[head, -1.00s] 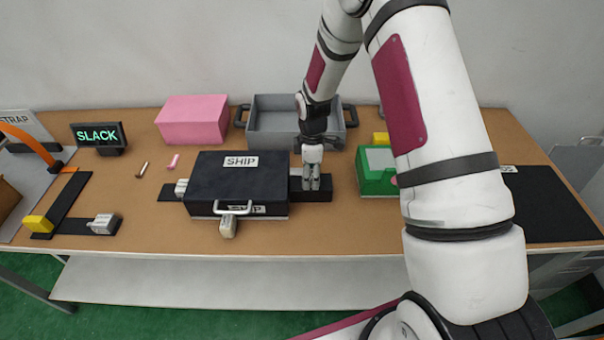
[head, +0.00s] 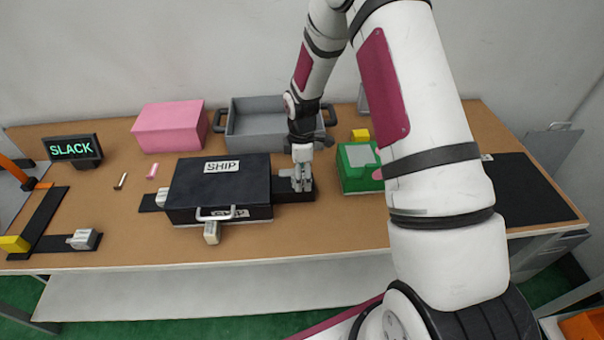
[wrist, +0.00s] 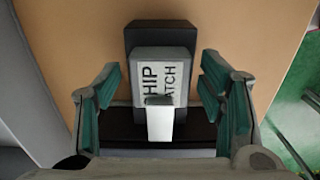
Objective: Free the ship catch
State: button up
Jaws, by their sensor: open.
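The ship catch (wrist: 150,67) is a grey block with a white label, on a dark mount, centred in the wrist view. A pale tab (wrist: 159,118) sticks out at its near side. My gripper (wrist: 163,95) is open, with one teal-lined finger on each side of the catch and a visible gap at both. In the head view my gripper (head: 302,182) points down at the right end of the black SHIP case (head: 220,180), over the dark strip, and mostly hides the catch. The case is closed, with a handle at its front.
A green box (head: 358,178) stands close to the right of my gripper. A grey tray (head: 262,130) and a pink box (head: 170,127) are behind. A lit SLACK sign (head: 72,148) and another dark strip with grey and yellow blocks are at the left.

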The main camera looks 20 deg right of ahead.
notch_tip(320, 180, up, 12)
jog(key=shift+f, duration=0.15)
dwell(0.6)
jog(key=s+a+r+m+t, duration=0.1)
jog(key=s+r+m, duration=0.3)
jog(key=r, duration=0.5)
jog(key=s+a+r+m+t, duration=0.1)
jog(key=s+r+m, duration=0.1)
jog(key=s+r, duration=0.55)
jog(key=s+a+r+m+t, duration=0.1)
jog(key=s+r+m, duration=0.3)
jog(key=s, duration=0.4)
jog(key=s+a+r+m+t, duration=0.2)
jog(key=s+r+m, duration=0.2)
jog(key=s, duration=0.4)
jog(key=shift+r+t, duration=0.3)
jog(key=shift+r, duration=0.4)
jog(key=shift+s, duration=0.1)
